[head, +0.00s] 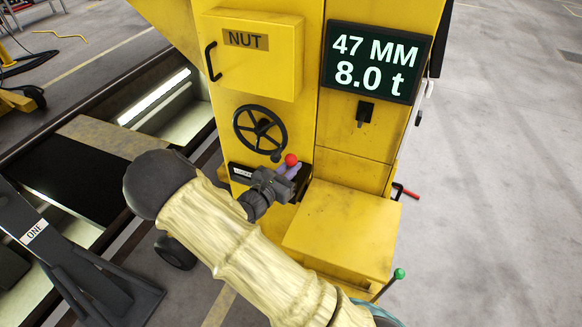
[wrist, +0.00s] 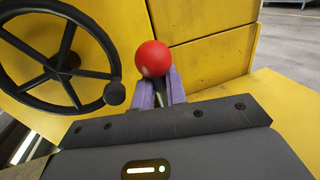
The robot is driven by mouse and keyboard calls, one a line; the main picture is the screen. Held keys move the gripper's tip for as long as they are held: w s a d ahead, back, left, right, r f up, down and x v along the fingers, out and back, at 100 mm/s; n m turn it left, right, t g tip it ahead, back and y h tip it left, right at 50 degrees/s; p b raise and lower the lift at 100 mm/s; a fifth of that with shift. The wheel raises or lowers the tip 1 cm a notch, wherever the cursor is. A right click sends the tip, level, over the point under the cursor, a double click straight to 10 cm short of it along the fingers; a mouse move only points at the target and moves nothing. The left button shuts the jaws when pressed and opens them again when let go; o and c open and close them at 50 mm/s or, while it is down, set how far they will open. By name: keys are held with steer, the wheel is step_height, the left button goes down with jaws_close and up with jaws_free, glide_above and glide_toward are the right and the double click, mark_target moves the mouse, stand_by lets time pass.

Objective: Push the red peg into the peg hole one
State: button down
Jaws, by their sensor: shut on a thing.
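My gripper (head: 288,172) is at the front of the yellow machine, below the black handwheel. In the wrist view its purple fingers (wrist: 160,92) are shut on a thin stem topped by a red ball (wrist: 152,59). The red ball also shows in the head view (head: 291,160). A separate red rod (head: 410,193) with a dark collar sticks out from the machine's right side. I cannot tell for sure which of the two is the red peg. A black stand (head: 62,254) labelled ONE is at the lower left. No peg hole can be made out on it.
The yellow machine (head: 355,150) carries a NUT box (head: 250,70), a handwheel (head: 259,129) and a display (head: 377,62) reading 47 MM, 8.0 t. A green-knobbed lever (head: 398,274) stands at the lower right. A pit runs along the left. The right floor is clear.

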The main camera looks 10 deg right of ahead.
steer(key=shift+f+b, duration=1.3)
steer(key=shift+f, duration=0.9)
steer(key=c, duration=1.3)
jaws_free()
steer(key=shift+c, duration=0.2)
steer(key=b+v, duration=0.2)
steer(key=v, duration=1.5)
steer(key=shift+s, duration=0.2)
steer(key=shift+f, duration=0.1)
